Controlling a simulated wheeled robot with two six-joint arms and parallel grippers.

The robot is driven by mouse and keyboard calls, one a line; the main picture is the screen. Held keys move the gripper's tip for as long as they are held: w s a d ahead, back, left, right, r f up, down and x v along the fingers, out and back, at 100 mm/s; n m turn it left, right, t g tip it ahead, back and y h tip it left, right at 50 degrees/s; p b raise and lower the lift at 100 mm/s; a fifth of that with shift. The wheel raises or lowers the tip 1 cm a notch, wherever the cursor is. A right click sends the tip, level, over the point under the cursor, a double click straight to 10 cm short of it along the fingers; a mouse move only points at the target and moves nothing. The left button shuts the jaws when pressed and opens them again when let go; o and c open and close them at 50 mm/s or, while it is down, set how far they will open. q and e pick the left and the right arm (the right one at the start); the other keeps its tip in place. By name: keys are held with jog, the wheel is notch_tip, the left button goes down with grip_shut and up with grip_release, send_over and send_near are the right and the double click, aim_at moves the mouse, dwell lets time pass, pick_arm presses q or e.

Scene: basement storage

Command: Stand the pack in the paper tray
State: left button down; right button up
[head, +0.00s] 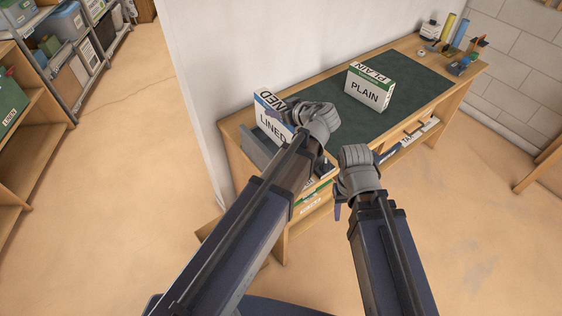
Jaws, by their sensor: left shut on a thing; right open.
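A white and blue pack marked LINED (272,124) is upright at the left end of the desk. My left gripper (290,108) is shut on it near its top right. A dark grey tray-like piece (259,148) shows just below and left of this pack. My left arm hides the rest of it, so I cannot tell whether the pack rests in it. A white and green pack marked PLAIN (368,91) stands upright on the dark mat. My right gripper (341,198) is open and empty in front of the desk's front edge.
The desk (231,136) stands against a white wall, with a dark green mat (414,82) largely clear on its right. Rolls and small items (457,45) stand at its far right. An open shelf area (412,139) with papers is under the top. Storage shelves (40,140) stand at left.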

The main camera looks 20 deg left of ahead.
aim_at(278, 133)
pick_arm(q)
notch_tip(278, 133, down, 6)
jog(key=b, duration=0.6)
jog(key=shift+f, duration=0.15)
jog(key=shift+f+b, duration=1.8)
jog(key=shift+b, duration=0.1)
jog(key=shift+f, duration=0.1)
jog(key=shift+f, duration=0.15)
jog(key=shift+c, duration=1.1)
grip_release()
